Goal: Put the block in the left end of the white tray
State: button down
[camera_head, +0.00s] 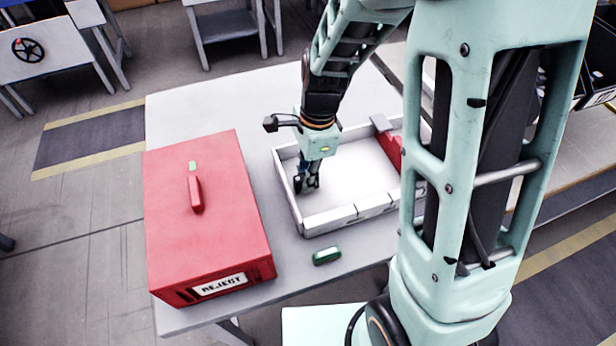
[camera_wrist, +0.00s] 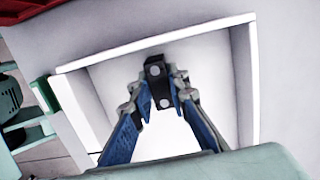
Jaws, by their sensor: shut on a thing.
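The white tray (camera_head: 345,216) sits on the grey table, and its floor and walls also show in the wrist view (camera_wrist: 165,40). My gripper (camera_head: 307,184) reaches down inside the tray at its left end, close to the left wall. In the wrist view my gripper (camera_wrist: 160,98) is shut on a small black block (camera_wrist: 154,70) with pale round dots. The block is over the tray floor; whether it touches the floor cannot be told. The fingers hide part of it.
A red box (camera_head: 208,215) marked REJECT, with a handle on top, stands left of the tray. A small green item (camera_head: 326,256) lies on the table (camera_head: 190,105) in front of the tray. A red piece (camera_head: 388,145) is at the tray's right end. The tray's middle is clear.

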jog(key=c, duration=2.3)
grip_release()
jog(key=shift+f, duration=0.15)
jog(key=o, duration=0.5)
jog(key=shift+c, duration=0.2)
notch_tip(320, 180, up, 12)
jog(key=d+p, duration=0.1)
jog(key=shift+w+d+r+p, duration=0.15)
jog(key=shift+w+r+p, duration=0.05)
jog(key=shift+p, duration=0.2)
